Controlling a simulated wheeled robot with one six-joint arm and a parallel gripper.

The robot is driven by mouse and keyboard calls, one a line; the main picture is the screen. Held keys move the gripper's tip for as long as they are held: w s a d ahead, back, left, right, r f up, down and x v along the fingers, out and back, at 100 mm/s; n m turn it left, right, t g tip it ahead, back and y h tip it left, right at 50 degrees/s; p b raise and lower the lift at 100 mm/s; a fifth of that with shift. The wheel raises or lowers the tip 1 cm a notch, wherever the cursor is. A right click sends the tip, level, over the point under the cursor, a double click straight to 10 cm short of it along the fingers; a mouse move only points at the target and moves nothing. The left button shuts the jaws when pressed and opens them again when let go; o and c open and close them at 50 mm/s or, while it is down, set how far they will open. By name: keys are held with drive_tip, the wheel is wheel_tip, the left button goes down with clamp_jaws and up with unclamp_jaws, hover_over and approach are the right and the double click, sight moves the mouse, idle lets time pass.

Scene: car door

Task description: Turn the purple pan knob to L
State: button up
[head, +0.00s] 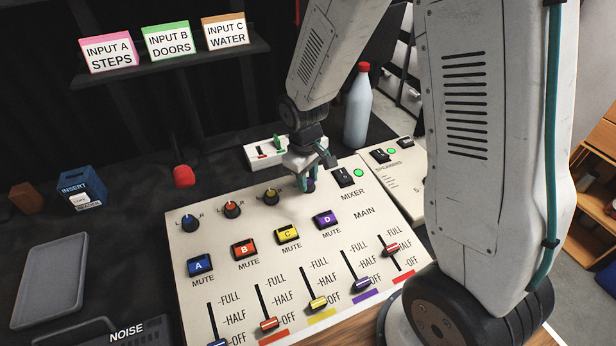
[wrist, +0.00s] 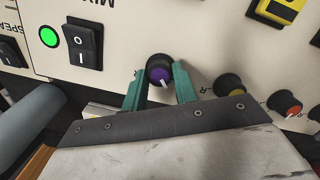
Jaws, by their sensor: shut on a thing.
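The purple pan knob (wrist: 160,69) sits on the white mixer panel (head: 240,285), at the right end of the row of pan knobs. My gripper (wrist: 160,85) is at the knob, with its two green fingers on either side and shut on it. In the head view my gripper (head: 309,180) comes down over the knob, which is mostly hidden, with a bit of purple (head: 310,186) showing. The knob's L and R marks are hidden in the head view, and I cannot tell which way its pointer faces.
Yellow (head: 271,197), orange (head: 232,210) and blue (head: 190,223) pan knobs stand to the left. The mixer power switch (head: 343,178) is close on the right, beside a lit green lamp. A bottle (head: 357,110) stands behind. Mute buttons and faders lie in front.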

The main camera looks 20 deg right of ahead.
drive_tip(key=shift+a+n, duration=0.1)
drive_tip(key=shift+n, duration=1.6)
drive_tip(key=o, duration=1)
drive_tip(key=shift+r, duration=0.15)
drive_tip(key=r, duration=0.7)
drive_tip(key=shift+s+a+r, duration=0.2)
drive_tip(key=shift+a+r, duration=0.05)
drive_tip(key=shift+a, duration=0.15)
